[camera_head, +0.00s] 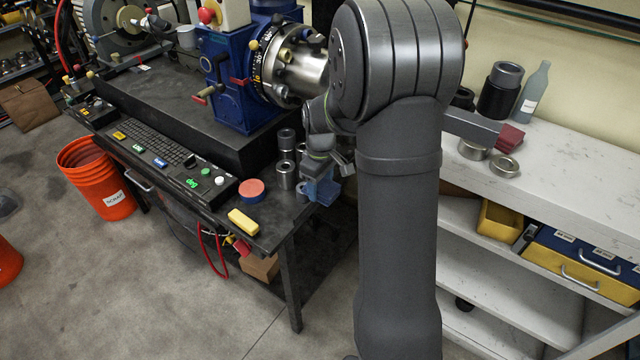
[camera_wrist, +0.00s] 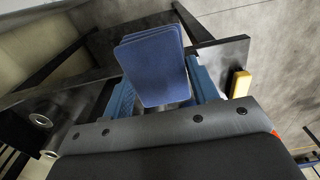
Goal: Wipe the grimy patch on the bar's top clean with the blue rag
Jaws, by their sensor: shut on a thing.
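The blue rag (camera_wrist: 155,65) is a flat, folded-looking pad held between my gripper's two blue fingers in the wrist view. In the head view my gripper (camera_head: 321,184) is low at the right end of the dark workbench, beside the metal cylinders, with the blue rag (camera_head: 323,190) at its tip. A dark grey bar (camera_head: 472,127) sticks out to the right from behind my arm, over the white bench. Its left part is hidden by my arm. I cannot make out a grimy patch on the part that shows.
Metal cylinders (camera_head: 285,174), a red round pad (camera_head: 251,189) and a yellow block (camera_head: 243,222) are near the dark bench's edge. On the white bench (camera_head: 590,165) are metal rings (camera_head: 504,167), a dark red piece (camera_head: 510,138) and a grey bottle (camera_head: 534,92).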

